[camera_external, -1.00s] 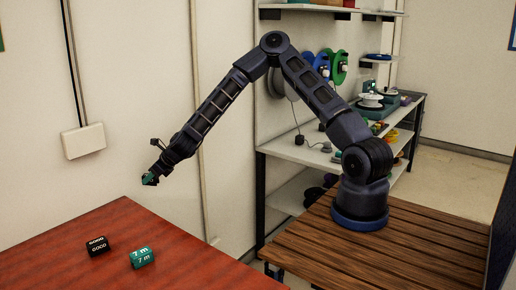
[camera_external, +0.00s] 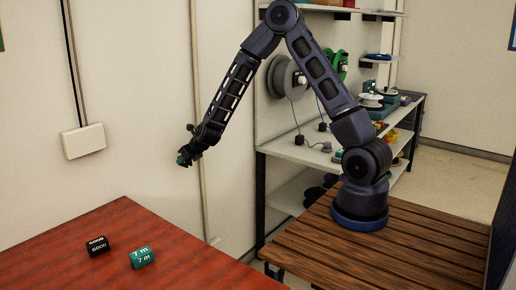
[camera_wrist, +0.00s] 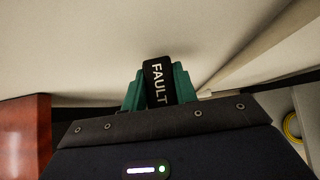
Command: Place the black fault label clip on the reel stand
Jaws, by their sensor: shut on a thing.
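The black clip with white lettering FAULT (camera_wrist: 158,82) sits between the teal fingertips of my gripper (camera_wrist: 158,90) in the wrist view. In the external view my gripper (camera_external: 185,158) is raised in the air beside the wall, above and behind the far edge of the red table. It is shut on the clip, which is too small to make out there. A grey reel (camera_external: 287,78) hangs above the shelf unit behind my arm. I cannot tell for sure which thing is the reel stand; a teal-based stand with a white reel (camera_external: 371,100) is on the shelf unit.
A black GOOD clip (camera_external: 97,246) and a teal 7 m clip (camera_external: 142,258) lie on the red table (camera_external: 60,268). The shelf unit (camera_external: 290,150) holds small items. A white box (camera_external: 83,140) is on the wall. A gap separates the red table from the wooden bench (camera_external: 420,235).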

